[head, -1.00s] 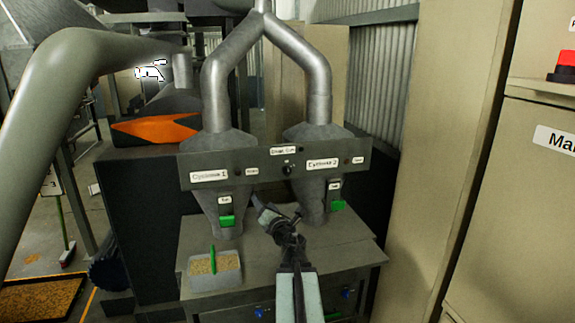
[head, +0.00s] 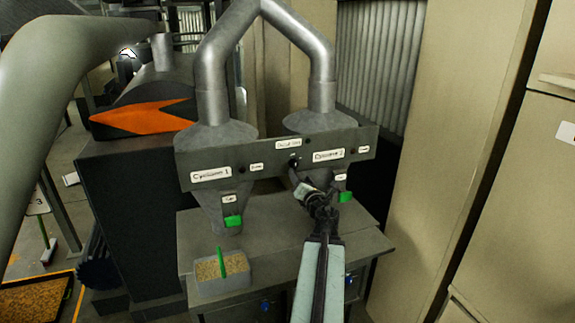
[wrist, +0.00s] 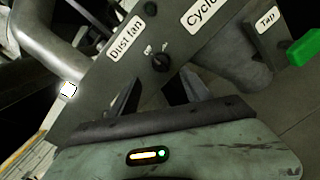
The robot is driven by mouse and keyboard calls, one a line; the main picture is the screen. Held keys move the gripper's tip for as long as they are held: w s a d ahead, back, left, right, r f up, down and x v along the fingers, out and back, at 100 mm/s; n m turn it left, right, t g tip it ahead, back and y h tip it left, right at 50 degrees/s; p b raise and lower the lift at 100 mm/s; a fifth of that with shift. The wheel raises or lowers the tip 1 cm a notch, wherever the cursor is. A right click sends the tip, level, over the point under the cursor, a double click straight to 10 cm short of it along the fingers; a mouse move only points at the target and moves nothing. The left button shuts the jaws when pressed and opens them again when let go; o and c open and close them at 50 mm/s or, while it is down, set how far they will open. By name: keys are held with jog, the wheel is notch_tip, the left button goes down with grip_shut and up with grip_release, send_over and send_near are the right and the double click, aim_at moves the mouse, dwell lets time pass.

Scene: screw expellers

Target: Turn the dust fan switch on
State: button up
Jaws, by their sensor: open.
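The dust fan switch is a small black rotary knob (wrist: 160,62) under the white "Dust fan" label (wrist: 125,42) in the wrist view. In the head view the knob (head: 295,161) is small, at the middle of the grey panel (head: 264,173). My gripper (head: 296,180) is just below and in front of it. In the wrist view my gripper (wrist: 158,86) is open, with one dark finger on each side and nothing between them. The knob shows just beyond the fingertips, seemingly apart from them. I cannot read its setting.
Two cyclone funnels with green taps (head: 233,221) flank my arm. A tray of grain (head: 222,268) with a green handle stands on the grey bench at left. A large pipe (head: 50,80) is at far left. A beige cabinet (head: 455,150) stands close on the right.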

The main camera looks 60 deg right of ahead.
aim_at(295, 167)
jog(key=x, duration=0.8)
jog(key=shift+s, duration=0.2)
jog(key=shift+c, duration=0.4)
